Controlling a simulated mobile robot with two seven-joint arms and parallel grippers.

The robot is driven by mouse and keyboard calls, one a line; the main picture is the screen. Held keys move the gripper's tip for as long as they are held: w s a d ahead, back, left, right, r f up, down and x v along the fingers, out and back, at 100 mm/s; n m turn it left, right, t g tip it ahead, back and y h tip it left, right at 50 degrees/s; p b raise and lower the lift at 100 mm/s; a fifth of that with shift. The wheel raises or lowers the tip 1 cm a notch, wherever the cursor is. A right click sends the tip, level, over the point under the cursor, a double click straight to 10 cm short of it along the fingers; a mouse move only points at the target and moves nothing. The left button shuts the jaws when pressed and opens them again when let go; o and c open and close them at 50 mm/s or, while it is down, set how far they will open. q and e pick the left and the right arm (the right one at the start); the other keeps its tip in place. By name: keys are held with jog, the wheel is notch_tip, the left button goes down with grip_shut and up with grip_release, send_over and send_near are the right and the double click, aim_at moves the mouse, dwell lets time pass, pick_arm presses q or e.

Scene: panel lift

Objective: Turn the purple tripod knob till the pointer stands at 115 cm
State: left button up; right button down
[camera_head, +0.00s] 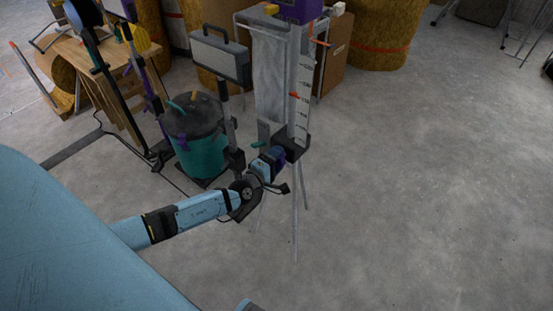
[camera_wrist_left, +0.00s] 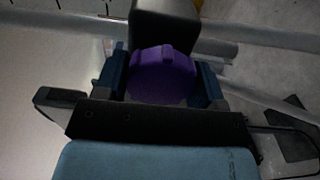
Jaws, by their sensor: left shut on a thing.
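My left gripper (camera_head: 279,154) reaches in from the left to the dark block low on the tripod's white scale column. In the left wrist view the purple knob (camera_wrist_left: 163,76) sits between the two blue fingers of my left gripper (camera_wrist_left: 163,84), which is shut on it. A small raised rib shows at the knob's top edge. In the head view the gripper hides the knob. The orange-red pointer (camera_head: 294,95) stands about midway up the scale (camera_head: 304,88). The scale's numbers are too small to read. My right gripper is not in view.
The tripod's thin legs (camera_head: 295,225) spread below my gripper. A teal bucket-like vacuum (camera_head: 200,145) and a lamp panel (camera_head: 219,56) stand close on the left. A wooden table (camera_head: 90,65) is behind. The concrete floor (camera_head: 430,180) to the right is clear.

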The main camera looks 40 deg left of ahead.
pick_arm(q)
jog(key=o, duration=0.9)
jog(key=s, duration=0.4)
jog(key=s+p, duration=0.1)
jog(key=s, duration=0.4)
jog(key=s+a, duration=0.1)
jog(key=s, duration=0.3)
jog(key=shift+s+p, duration=0.3)
jog(key=shift+s, duration=0.1)
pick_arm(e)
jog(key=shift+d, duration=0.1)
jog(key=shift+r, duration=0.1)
